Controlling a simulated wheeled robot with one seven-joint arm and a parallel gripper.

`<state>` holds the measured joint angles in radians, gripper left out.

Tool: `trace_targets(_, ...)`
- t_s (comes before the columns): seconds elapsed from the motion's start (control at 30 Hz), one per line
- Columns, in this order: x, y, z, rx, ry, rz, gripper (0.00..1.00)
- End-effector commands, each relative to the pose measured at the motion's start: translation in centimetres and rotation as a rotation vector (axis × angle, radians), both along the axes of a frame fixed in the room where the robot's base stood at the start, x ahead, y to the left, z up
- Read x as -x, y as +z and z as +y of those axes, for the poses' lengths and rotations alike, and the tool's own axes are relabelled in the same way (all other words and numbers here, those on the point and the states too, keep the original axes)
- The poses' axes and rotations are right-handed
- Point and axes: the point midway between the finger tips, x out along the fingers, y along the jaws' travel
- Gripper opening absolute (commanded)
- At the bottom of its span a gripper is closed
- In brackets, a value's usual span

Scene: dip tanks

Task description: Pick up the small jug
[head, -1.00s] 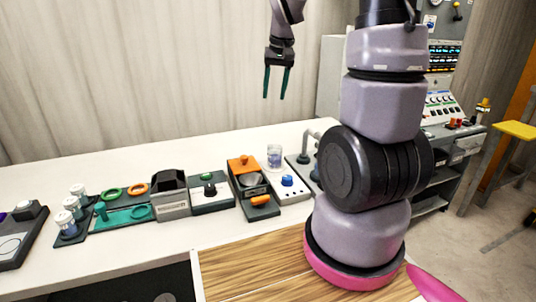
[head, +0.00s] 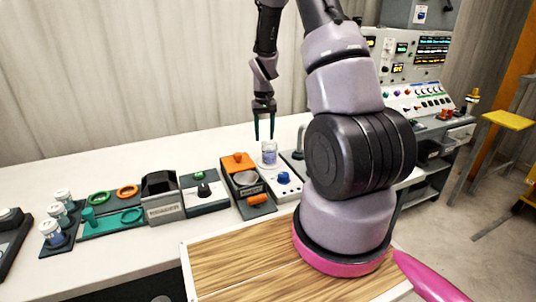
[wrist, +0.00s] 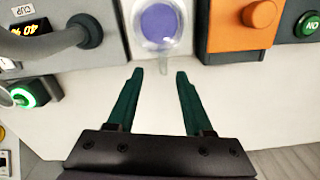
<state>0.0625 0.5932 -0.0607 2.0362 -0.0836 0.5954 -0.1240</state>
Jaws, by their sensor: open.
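In the wrist view the jug (wrist: 158,22) is seen from above with purple inside, and a clear narrow part sticks out towards my gripper. My gripper (head: 264,132) points down with its two green fingers just above the jug in the head view. In the wrist view the open gripper (wrist: 160,72) is empty, and the jug lies just beyond the fingertips, roughly centred between them. The gap in height is hard to judge.
An orange-topped unit (head: 239,163) stands close left of the jug; it also shows in the wrist view (wrist: 238,25). A grey pipe fitting (wrist: 60,38) stands close on the other side. Worktop (wrist: 160,110) under the fingers is clear. Several capped jars (head: 62,207) stand far left.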

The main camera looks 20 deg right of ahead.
Motion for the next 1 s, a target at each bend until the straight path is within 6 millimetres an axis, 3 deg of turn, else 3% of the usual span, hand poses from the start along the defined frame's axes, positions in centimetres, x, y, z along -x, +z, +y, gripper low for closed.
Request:
trace_targets(0.3, -0.4, -4.4, 0.4, 0.0, 0.0, 0.002, 0.51)
trace_targets(0.6, -0.4, -4.9, 0.4, 0.0, 0.0, 0.0, 0.51)
trace_targets(0.67, -0.4, -4.9, 0.4, 0.0, 0.001, 0.0, 0.32)
trace_targets(0.73, -0.4, -4.9, 0.4, 0.0, 0.001, 0.0, 0.05)
trace_targets(0.77, -0.4, -4.9, 0.4, 0.0, 0.001, 0.0, 0.0)
trace_targets(1.0, -0.4, -4.8, 0.4, 0.0, 0.001, 0.0, 0.0)
